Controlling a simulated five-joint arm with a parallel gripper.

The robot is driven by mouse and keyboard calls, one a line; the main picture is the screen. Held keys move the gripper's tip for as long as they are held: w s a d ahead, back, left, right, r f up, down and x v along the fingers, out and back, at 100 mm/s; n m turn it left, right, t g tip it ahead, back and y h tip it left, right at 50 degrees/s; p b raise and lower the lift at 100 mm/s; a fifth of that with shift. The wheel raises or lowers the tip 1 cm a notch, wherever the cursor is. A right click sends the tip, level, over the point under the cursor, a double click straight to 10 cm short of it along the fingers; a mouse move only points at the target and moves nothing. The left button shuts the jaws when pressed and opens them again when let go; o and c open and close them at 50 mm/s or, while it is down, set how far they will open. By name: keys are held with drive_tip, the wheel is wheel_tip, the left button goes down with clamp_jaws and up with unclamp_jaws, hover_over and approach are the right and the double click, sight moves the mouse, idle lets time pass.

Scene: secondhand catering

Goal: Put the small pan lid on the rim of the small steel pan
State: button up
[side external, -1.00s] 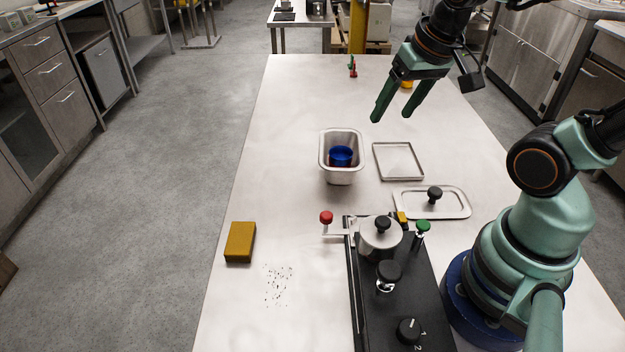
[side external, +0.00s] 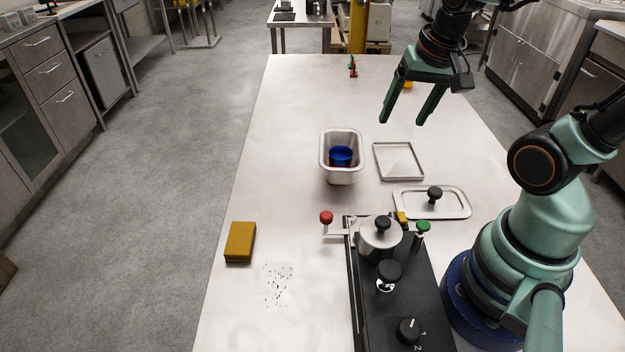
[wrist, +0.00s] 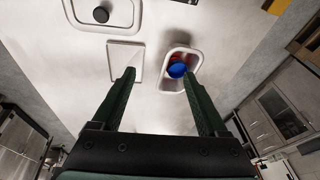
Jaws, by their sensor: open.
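A rectangular steel lid with a black knob (side external: 459,207) lies flat on the table, right of centre; part of it shows at the top of the wrist view (wrist: 137,17). A small deep steel pan (side external: 341,178) stands left of it, with a blue round thing (side external: 341,155) inside. The pan shows in the wrist view (wrist: 197,59), where something red shows beside the blue thing. A flat, thin-rimmed steel piece (side external: 398,160) without a knob lies right of the pan. My gripper (side external: 402,123) is open and empty above the table, beyond these things; its fingers also show in the wrist view (wrist: 159,76).
A black appliance (side external: 410,290) with a dial carries a round lidded steel pot (side external: 378,240) at the front. Red- and green-knobbed parts stick up near it. A yellow-brown block (side external: 240,242) and dark specks (side external: 278,284) lie at front left. The table's left side is mostly clear.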

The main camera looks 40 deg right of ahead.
drive_tip(key=s+d+f+m+g, duration=0.3)
drive_tip(key=s+d+f+m, duration=0.4)
drive_tip(key=m, duration=0.5)
hover_over(437, 190)
drive_tip(key=shift+y, duration=0.4)
drive_tip(key=f, duration=0.6)
drive_tip(key=shift+w+d+f, duration=0.15)
drive_tip(key=shift+w, duration=0.2)
drive_tip(key=f, duration=0.3)
drive_tip(key=shift+s+f, duration=0.3)
drive_tip(key=shift+s, duration=0.05)
drive_tip(key=shift+f, duration=0.8)
clamp_jaws()
